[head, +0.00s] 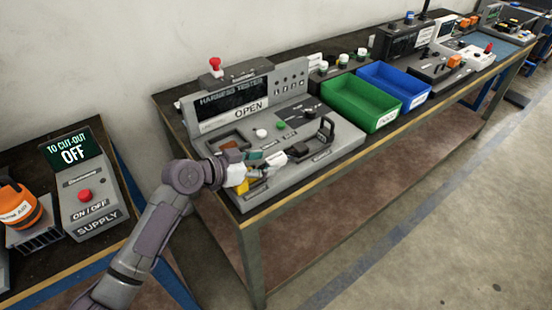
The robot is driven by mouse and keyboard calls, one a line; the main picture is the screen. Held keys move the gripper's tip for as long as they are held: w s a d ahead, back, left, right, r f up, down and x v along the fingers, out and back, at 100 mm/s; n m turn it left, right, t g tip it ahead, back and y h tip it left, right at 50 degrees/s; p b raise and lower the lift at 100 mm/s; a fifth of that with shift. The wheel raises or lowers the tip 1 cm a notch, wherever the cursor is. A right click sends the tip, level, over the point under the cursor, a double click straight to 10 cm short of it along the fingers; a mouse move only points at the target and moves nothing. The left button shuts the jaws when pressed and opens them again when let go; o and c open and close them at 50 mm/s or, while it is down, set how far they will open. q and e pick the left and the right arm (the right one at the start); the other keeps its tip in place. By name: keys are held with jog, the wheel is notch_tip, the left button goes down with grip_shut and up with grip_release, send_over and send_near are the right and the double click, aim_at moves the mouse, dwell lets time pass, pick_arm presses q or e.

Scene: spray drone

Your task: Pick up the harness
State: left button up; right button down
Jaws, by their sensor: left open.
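The harness tester (335,148) is a grey unit on the middle bench, and its display reads OPEN. My left gripper (262,172) is open over the front left of the tester's deck. A small yellow piece (243,187) shows beside the fingers, close to the deck's front edge. It may be part of the harness, but I cannot tell at this size. The gripper hides part of the deck there, and I cannot tell whether the fingers touch anything. My right gripper is not in view.
A green bin (361,103) and a blue bin (394,84) stand right of the tester. A black clamp handle (326,129) rises from the deck. At left, a supply box (84,192) with a red button reads OFF. The floor in front is clear.

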pick_arm(q)
jog(key=shift+w+d+f, duration=0.15)
jog(key=shift+w+d, duration=0.05)
jog(key=shift+d, duration=0.05)
grip_shut()
dwell(0.3)
